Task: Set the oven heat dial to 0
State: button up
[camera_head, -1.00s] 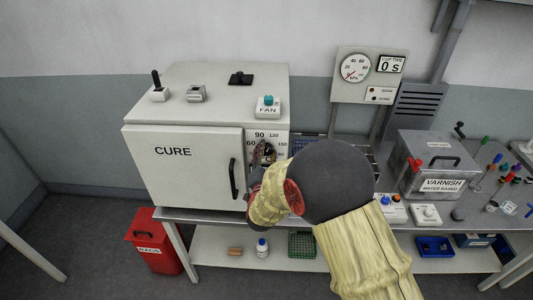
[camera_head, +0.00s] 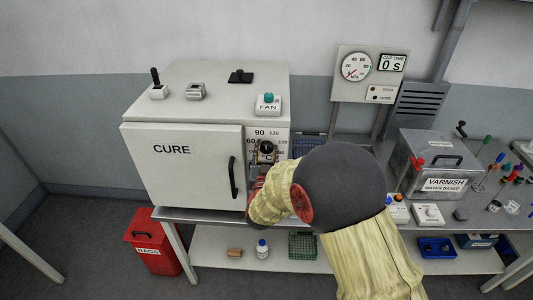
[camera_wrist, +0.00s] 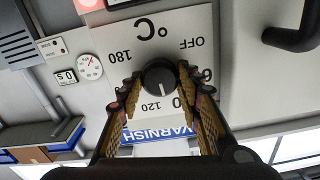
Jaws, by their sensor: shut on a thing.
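The oven heat dial is a round black knob (camera_wrist: 160,77) with a pale pointer line, on the oven's white front panel. In the upside-down wrist view the line points down, roughly towards the 120 and a partly covered number. The labels 180, °C and OFF also show around it. My gripper (camera_wrist: 159,82) is shut on the dial, one finger on each side. In the head view my gripper (camera_head: 264,152) is at the panel right of the oven door, and my arm hides the lower panel. The oven (camera_head: 185,172) is a white box marked CURE.
The door handle (camera_head: 233,177) sticks out left of the panel; it also shows in the wrist view (camera_wrist: 291,38). A FAN switch (camera_head: 268,104) is on top of the oven. A varnish tank (camera_head: 430,150) and a gauge board (camera_head: 368,75) are to the right.

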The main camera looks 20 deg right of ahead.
jog(key=n, duration=0.3)
jog(key=shift+n, duration=0.3)
jog(key=n, duration=0.3)
jog(key=shift+a+n, duration=0.1)
jog(key=shift+n, duration=0.2)
jog(key=n+p, duration=0.1)
jog(key=n, duration=0.5)
jog(key=n+p, duration=0.2)
jog(key=n, duration=0.4)
jog(key=n+p, duration=0.1)
jog(key=n, duration=0.3)
jog(key=shift+f+n+p, duration=0.15)
jog(key=shift+n+p, duration=0.15)
jog(key=shift+p, duration=0.1)
jog(key=o, duration=1.2)
jog(key=shift+c, duration=0.2)
jog(key=shift+w, duration=0.1)
jog(key=shift+a, duration=0.1)
